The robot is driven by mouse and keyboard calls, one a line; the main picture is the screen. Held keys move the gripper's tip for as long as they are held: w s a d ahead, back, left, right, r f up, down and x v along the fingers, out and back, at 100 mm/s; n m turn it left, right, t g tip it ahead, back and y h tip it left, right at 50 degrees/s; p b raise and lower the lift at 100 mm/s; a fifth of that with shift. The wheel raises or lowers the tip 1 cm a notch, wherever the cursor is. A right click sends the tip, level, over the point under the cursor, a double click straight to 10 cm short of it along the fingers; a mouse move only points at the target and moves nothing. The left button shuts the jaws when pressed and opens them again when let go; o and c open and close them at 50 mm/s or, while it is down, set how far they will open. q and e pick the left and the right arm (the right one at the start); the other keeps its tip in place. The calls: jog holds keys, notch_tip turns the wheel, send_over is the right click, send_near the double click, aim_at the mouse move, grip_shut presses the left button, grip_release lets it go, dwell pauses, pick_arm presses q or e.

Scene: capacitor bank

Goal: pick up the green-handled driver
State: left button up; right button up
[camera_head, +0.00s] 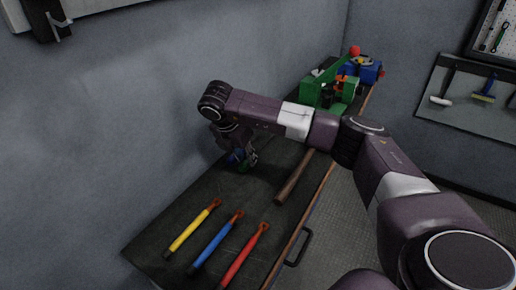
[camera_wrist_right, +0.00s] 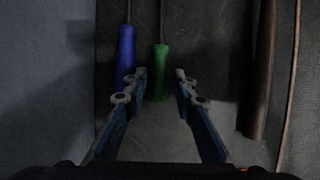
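The green-handled driver (camera_wrist_right: 160,72) lies on the dark bench top, its handle toward my right gripper and its shaft pointing away. In the head view a bit of its green handle (camera_head: 246,163) shows under my right gripper (camera_head: 245,158). In the right wrist view my right gripper (camera_wrist_right: 159,78) is open, with its fingers on either side of the handle's near end. A gap shows on each side, so the fingers seem not to touch it. A blue-handled driver (camera_wrist_right: 126,50) lies just left of it, close to the left finger. My left gripper is not in view.
A hammer's wooden handle (camera_head: 294,178) lies right of the drivers. Yellow (camera_head: 188,232), blue (camera_head: 213,246) and red (camera_head: 243,257) tools lie at the near end of the bench (camera_head: 150,250). A green vise-like tool (camera_head: 320,92) stands at the far end. A wall runs along the left.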

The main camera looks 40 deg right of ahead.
jog(key=shift+x, duration=0.9)
jog(key=shift+w+d, duration=0.1)
grip_shut()
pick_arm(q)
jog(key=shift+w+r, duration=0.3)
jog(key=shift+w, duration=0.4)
pick_arm(e)
jog(key=shift+r, duration=0.15)
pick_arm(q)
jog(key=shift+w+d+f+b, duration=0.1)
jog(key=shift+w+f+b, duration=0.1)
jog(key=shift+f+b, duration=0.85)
pick_arm(e)
notch_tip(320, 180, up, 20)
